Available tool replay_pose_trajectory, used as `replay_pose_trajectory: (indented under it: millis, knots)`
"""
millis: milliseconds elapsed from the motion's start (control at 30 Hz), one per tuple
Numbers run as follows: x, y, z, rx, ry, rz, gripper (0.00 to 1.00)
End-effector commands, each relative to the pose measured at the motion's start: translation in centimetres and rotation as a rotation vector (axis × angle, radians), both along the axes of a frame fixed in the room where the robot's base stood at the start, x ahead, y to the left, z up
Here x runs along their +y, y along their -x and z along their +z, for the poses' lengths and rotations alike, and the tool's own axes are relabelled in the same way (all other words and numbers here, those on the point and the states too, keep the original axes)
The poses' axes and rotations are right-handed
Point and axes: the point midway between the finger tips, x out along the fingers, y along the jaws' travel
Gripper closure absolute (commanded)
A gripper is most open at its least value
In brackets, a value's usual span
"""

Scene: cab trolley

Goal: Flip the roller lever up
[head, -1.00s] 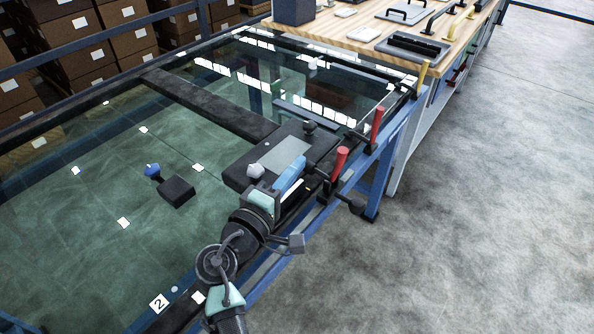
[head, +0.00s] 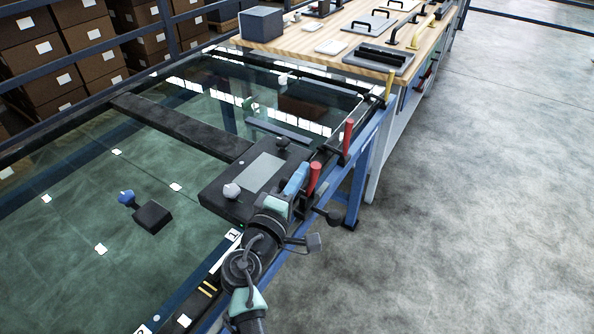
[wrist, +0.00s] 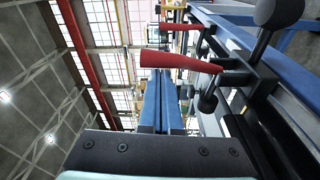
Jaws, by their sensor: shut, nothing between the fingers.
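A near red-handled lever (head: 314,178) stands upright on the trolley's right rail, and a second red-handled lever (head: 348,136) stands farther along it. A black lever with a dark knob (head: 331,217) sticks out from the rail's outer side. I cannot tell for certain which is the roller lever. My gripper (head: 298,178), with blue fingers, is shut and empty just left of the near red handle. In the wrist view the blue fingers (wrist: 161,98) point ahead, and a red handle (wrist: 180,63) crosses just beyond them, with no clear contact. A dark knob (wrist: 278,12) is at upper right.
The glass-topped trolley (head: 180,97) carries a black box with a grey panel (head: 262,173) left of my gripper. A wooden bench (head: 340,62) with handles and trays adjoins its far end. A yellow handle (head: 389,88) stands farther along. The floor at right is clear.

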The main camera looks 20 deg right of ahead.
Motion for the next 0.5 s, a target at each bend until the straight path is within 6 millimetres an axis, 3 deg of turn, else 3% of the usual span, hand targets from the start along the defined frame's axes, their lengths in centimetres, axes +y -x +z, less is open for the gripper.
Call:
replay_pose_trajectory:
  millis: [500]
  knots:
    - [-0.23, 0.30, -0.08, -0.044, -0.033, 0.000, 1.00]
